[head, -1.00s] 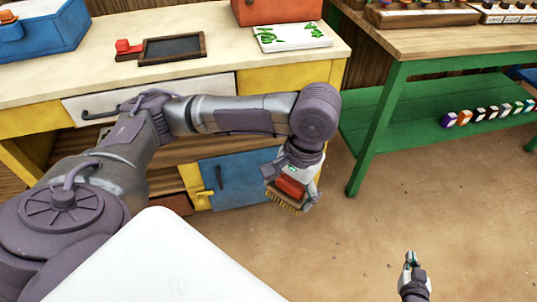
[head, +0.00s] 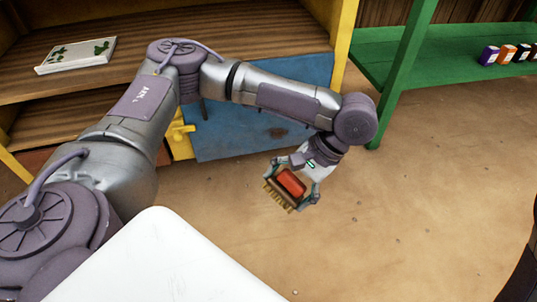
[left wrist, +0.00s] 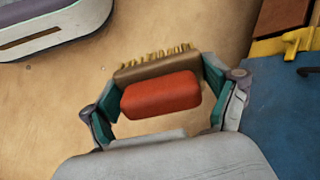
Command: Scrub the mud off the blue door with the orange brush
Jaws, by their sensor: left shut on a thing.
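The blue door (head: 225,143) is shut in the low part of the cabinet, partly hidden behind my left arm. A dark brown mud patch (head: 277,132) shows on it. My left gripper (head: 290,187) is shut on the orange brush (head: 291,182), in front of the door and apart from it. In the left wrist view the brush (left wrist: 160,95) sits between both fingers, with its tan bristles pointing away from the palm. The door also shows at the right of that view (left wrist: 282,115). My right gripper is out of view.
A yellow latch (head: 181,131) is at the door's left edge. The brown floor between is clear.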

